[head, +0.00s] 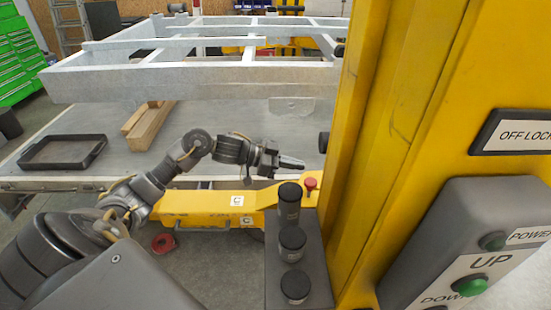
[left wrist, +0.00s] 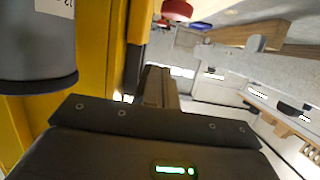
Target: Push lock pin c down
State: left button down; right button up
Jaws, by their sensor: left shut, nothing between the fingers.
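A red-topped knob (head: 310,184), which looks like lock pin c, stands upright at the right end of the yellow lift arm (head: 205,204) marked C. A red cap at the top of the left wrist view (left wrist: 177,10) appears to be the same knob. How far down it sits, I cannot tell. My left gripper (head: 300,164) is shut and empty, reaching in from the left. In the head picture it appears just above and left of the knob, apart from it. Its closed fingers also show in the left wrist view (left wrist: 158,76). My right gripper is not in view.
Several dark cylinders, including a tall one (head: 289,203), stand on a grey plate close to the knob. A yellow column (head: 400,130) with a control box (head: 470,240) blocks the right. A galvanized trailer frame (head: 200,80) lies behind. A black tray (head: 62,152) and wooden beams (head: 148,118) lie left.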

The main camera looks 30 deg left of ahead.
aim_at(310, 185)
pick_arm(q)
jog(key=f, duration=0.1)
jog(key=w+d+f+p, duration=0.1)
jog(key=f, duration=0.1)
jog(key=w+d+f+p, duration=0.1)
jog(key=f, duration=0.1)
jog(key=shift+w+d, duration=0.1)
jog(key=shift+d, duration=0.15)
notch_tip(310, 185, down, 4)
jog(key=shift+r+b, duration=0.1)
jog(key=shift+b, duration=0.95)
jog(key=shift+r, duration=0.1)
